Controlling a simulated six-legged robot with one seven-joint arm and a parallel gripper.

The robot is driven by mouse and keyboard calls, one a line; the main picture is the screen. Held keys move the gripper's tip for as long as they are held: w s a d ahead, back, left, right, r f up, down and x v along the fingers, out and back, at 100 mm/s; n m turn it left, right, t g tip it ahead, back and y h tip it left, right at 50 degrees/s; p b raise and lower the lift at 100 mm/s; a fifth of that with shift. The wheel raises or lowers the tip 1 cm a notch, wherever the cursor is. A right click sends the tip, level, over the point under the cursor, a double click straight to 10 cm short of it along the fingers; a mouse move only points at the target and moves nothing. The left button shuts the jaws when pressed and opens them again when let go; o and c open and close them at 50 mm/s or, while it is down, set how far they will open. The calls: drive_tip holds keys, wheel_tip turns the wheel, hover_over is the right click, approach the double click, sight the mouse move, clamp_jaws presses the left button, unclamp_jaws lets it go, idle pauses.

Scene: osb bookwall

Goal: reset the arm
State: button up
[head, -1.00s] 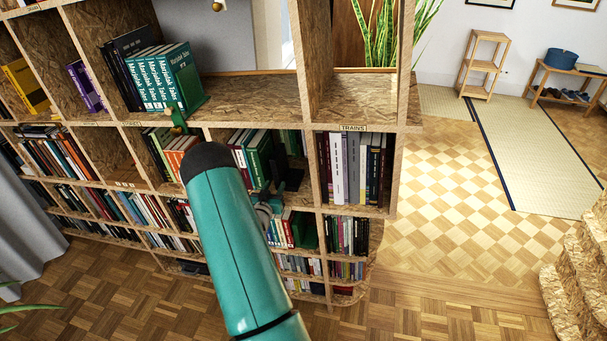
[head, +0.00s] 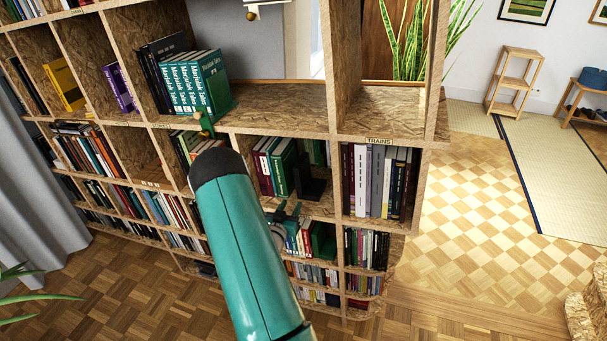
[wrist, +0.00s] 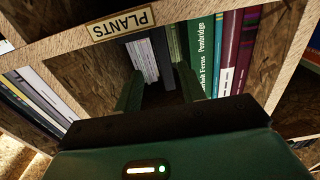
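My arm is a thick teal link (head: 245,250) rising from the bottom of the head view to a dark joint cap, in front of the bookshelf. In the wrist view my gripper (wrist: 160,74) has two dark green fingers apart with a gap between them, and nothing is held. The fingers point into a shelf compartment beside an upside-down PLANTS label (wrist: 122,24). Green and maroon books stand to the right of the fingers, one a green Pembridge book (wrist: 200,55). In the head view small teal parts of my arm show beyond the link; the fingertips cannot be made out.
The OSB bookshelf (head: 285,107) fills the left and middle, with books close around my arm. Teal Marjolak Tales books (head: 196,82) stand on an upper shelf. A TRAINS label (head: 379,141) marks the right column. Open parquet floor (head: 455,235) lies to the right.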

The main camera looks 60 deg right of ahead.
drive_tip(key=w+a+r+n+t+y, duration=0.2)
drive_tip(key=w+a+r+t+y, duration=0.35)
drive_tip(key=w+a+r, duration=0.7)
drive_tip(key=w+a+r+n+t+y, duration=0.1)
drive_tip(key=w+a+r+n+y, duration=0.1)
drive_tip(key=w+a+r+y, duration=0.3)
drive_tip(key=w+a+r+n+t+y, duration=0.1)
drive_tip(key=a+r, duration=0.1)
drive_tip(key=a, duration=0.6)
drive_tip(key=s+a+r+n+g+y, duration=0.1)
drive_tip(key=s+a+r+n+y, duration=0.25)
drive_tip(key=a, duration=0.55)
drive_tip(key=s+a+r+n+y, duration=0.2)
drive_tip(key=s+a+r, duration=0.25)
drive_tip(key=a, duration=0.35)
drive_tip(key=s+a+r+n+g, duration=0.1)
drive_tip(key=s+a, duration=0.3)
drive_tip(key=s, duration=0.4)
drive_tip(key=s+a+r+n+g, duration=0.2)
drive_tip(key=s+a, duration=0.3)
drive_tip(key=s, duration=0.4)
drive_tip(key=shift+a+n+g+y, duration=0.25)
drive_tip(key=shift+n+g+y, duration=0.15)
drive_tip(key=shift+n, duration=0.25)
clamp_jaws()
